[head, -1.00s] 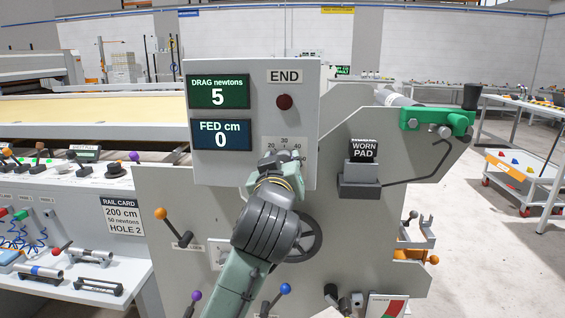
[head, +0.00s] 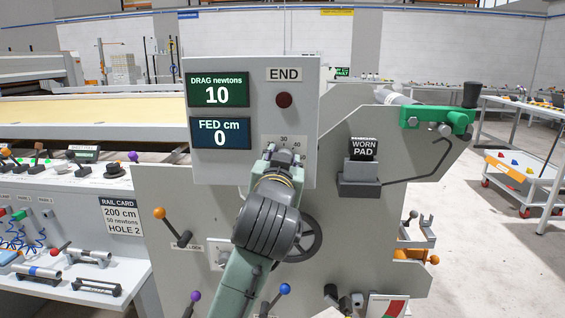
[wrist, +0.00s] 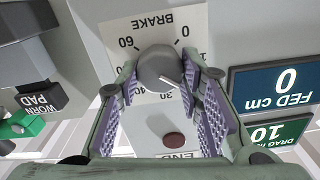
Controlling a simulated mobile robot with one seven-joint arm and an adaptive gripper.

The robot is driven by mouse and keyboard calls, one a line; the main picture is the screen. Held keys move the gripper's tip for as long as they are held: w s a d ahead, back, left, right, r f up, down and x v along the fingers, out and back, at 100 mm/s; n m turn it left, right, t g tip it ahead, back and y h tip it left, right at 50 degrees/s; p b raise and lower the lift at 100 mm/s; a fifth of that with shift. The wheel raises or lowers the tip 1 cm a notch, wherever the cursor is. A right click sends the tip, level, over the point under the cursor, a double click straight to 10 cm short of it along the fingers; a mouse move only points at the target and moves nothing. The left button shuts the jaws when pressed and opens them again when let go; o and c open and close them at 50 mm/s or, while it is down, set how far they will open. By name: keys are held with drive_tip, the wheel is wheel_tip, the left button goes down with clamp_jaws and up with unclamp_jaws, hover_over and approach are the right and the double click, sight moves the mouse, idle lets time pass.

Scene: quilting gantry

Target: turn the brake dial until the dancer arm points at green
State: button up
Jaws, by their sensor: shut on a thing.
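The brake dial (wrist: 160,68) is a round grey knob on a white scale plate marked BRAKE, seen upside down in the wrist view. In the head view my wrist and gripper (head: 282,158) cover the dial; only some scale numbers show above. A red and green card (head: 388,307) is cut off at the bottom edge. I cannot make out the dancer arm or where it points.
The DRAG display (head: 218,91) reads 10 newtons and the FED display (head: 220,133) reads 0 cm. A red button (head: 284,100) sits under END. A handwheel (head: 308,239) is close beside my arm. An orange-knobbed lever (head: 160,213) and a blue-knobbed lever (head: 285,288) are nearby.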

drive_tip(key=shift+m, duration=0.6)
drive_tip(key=o, duration=1.2)
drive_tip(key=shift+c, duration=0.2)
drive_tip(key=s, duration=0.7)
drive_tip(key=shift+s, duration=0.3)
drive_tip(key=shift+a, duration=0.1)
